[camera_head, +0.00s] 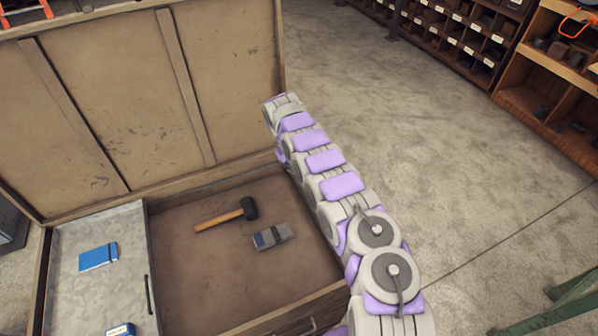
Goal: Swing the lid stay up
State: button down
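The chest's lid (110,95) stands open and upright at the back left. The open chest body (215,275) lies below it. My arm reaches from the bottom right up along the chest's right side, and its far end is at the lid's right edge. My gripper (283,106) is at that far end. Its fingers cannot be made out from here, so I cannot see whether it is open or holds anything. I cannot make out the lid stay. My arm covers much of the chest's right wall and the lid's lower right corner.
A hammer (228,214) and a grey block-like tool (272,236) lie on the chest floor. Shelves (470,35) stand at the back right; the floor between is clear.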

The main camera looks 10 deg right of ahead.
jog(key=shift+w+a+r, duration=0.1)
jog(key=shift+w, duration=0.05)
dwell(0.3)
jog(key=c, duration=1.2)
grip_release()
jog(key=shift+o, duration=0.2)
notch_tip(320, 180, up, 4)
jog(key=shift+w+f+p, duration=0.1)
jog(key=shift+p, duration=0.6)
jog(key=s+d+r+p, duration=0.1)
jog(key=s+p, duration=0.1)
jog(key=s, duration=1.4)
jog(key=shift+d, duration=0.25)
